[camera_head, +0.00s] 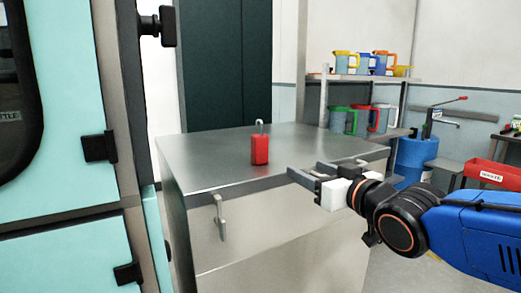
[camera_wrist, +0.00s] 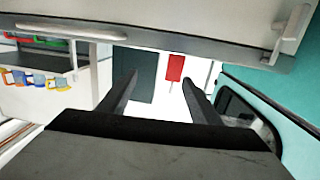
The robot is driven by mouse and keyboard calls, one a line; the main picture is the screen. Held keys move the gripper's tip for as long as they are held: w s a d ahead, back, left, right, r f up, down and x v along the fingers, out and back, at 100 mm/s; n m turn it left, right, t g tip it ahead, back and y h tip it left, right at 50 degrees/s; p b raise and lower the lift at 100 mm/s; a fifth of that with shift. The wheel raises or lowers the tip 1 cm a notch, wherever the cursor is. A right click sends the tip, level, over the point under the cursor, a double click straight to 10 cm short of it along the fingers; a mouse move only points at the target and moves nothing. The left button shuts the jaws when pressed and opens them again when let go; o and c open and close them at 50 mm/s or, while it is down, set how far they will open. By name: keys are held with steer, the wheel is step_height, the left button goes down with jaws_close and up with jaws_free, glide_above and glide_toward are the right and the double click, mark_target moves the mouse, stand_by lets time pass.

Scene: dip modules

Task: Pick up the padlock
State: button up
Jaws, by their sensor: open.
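The padlock (camera_head: 260,151) has a red body and a thin pale shackle, and stands upright on the steel cabinet top (camera_head: 215,163). My gripper (camera_head: 304,170) is to its right and nearer the camera, by the right front part of the cabinet top. It is open, empty and apart from the padlock. In the wrist view, the picture is turned over, and the red padlock (camera_wrist: 175,68) shows between and beyond the two dark fingers of my gripper (camera_wrist: 160,82), closer to the right finger.
A metal handle (camera_head: 220,217) sticks out from the cabinet front. A teal machine (camera_head: 60,165) stands close on the left. Shelves with several coloured jugs (camera_head: 346,62), a blue barrel (camera_head: 413,158) and a red bin (camera_head: 485,173) are at the right. The cabinet top around the padlock is clear.

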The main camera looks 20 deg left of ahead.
steer(key=s+a+r+y, duration=0.1)
steer(key=a+r, duration=0.1)
steer(key=a, duration=0.1)
glide_toward(262, 145)
steer(key=shift+n, duration=0.4)
steer(key=x, duration=0.5)
steer(key=shift+w+a+f, duration=0.1)
steer(key=shift+w+f, duration=0.05)
steer(key=shift+f, duration=0.2)
steer(key=shift+r+x, duration=0.15)
steer(key=shift+x, duration=1.45)
steer(key=shift+r+x, duration=0.1)
steer(key=shift+x, duration=1.45)
steer(key=c, duration=1.2)
